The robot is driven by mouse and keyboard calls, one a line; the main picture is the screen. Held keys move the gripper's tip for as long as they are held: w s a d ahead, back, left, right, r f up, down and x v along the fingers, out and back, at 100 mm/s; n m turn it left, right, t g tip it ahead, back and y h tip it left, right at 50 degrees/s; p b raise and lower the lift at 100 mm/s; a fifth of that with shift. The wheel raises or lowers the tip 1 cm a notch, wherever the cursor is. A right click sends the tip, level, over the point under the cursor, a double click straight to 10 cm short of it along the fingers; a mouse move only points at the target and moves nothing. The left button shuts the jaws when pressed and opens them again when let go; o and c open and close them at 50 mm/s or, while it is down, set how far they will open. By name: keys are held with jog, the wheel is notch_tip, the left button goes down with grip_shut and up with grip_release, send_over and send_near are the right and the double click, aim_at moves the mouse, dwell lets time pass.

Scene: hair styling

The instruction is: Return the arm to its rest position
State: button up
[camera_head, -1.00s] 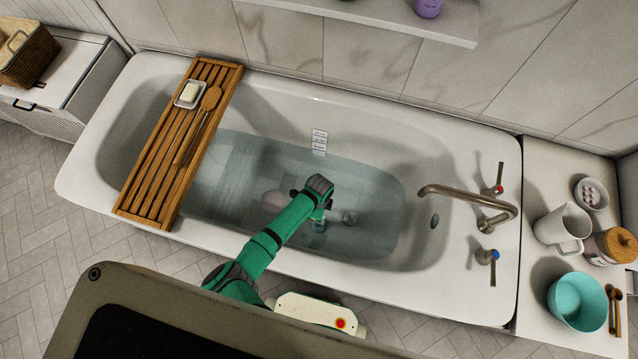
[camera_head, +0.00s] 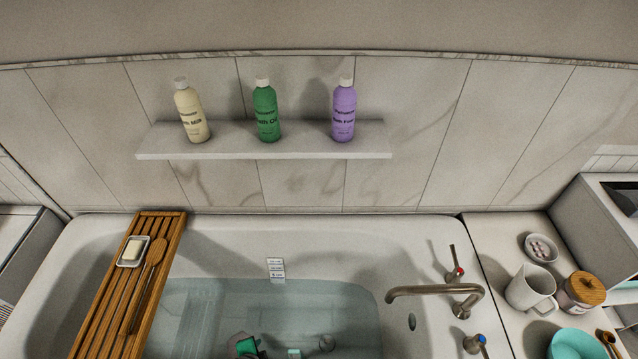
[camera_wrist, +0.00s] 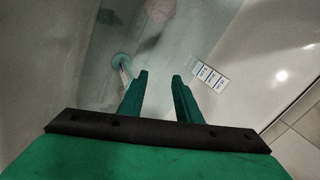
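My gripper shows in the wrist view (camera_wrist: 160,80) with its two green fingers apart and nothing between them. It is over the bathtub, near the water. In the head view only a small green and dark part of my arm (camera_head: 245,345) shows at the bottom edge; the rest is out of frame. The bathtub (camera_head: 420,235) holds clear water (camera_head: 300,305).
A wooden rack (camera_head: 165,230) with soap (camera_head: 132,249) and a brush (camera_head: 150,270) spans the tub. A tap (camera_head: 435,290) stands at right. Several items, including a white pitcher (camera_head: 527,287), stand beside it. Bottles stand on the wall shelf (camera_head: 300,145).

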jog(key=s+d+r+n+t, duration=0.1)
jog(key=s+d+r+n, duration=0.1)
jog(key=s+r, duration=0.2)
jog(key=s+d+r+n+t+h, duration=0.1)
jog(key=s+d+r+n+t, duration=0.1)
jog(key=s+r, duration=0.3)
jog(key=s+d+r+n+t, duration=0.1)
jog(key=s+d+r, duration=0.3)
jog(key=s, duration=0.1)
jog(key=shift+r+n+t, duration=0.15)
jog(key=shift+n+t, duration=0.25)
jog(key=s+d+r+n+t, duration=0.1)
jog(key=d+r+n, duration=0.3)
jog(key=r, duration=0.6)
jog(key=s+d+r+n+t, duration=0.2)
jog(key=d+r+n+t, duration=0.2)
jog(key=d+r, duration=0.3)
notch_tip(320, 180, up, 4)
jog(key=shift+d+r+y, duration=0.1)
jog(key=shift+d+y, duration=0.1)
jog(key=shift+y, duration=0.2)
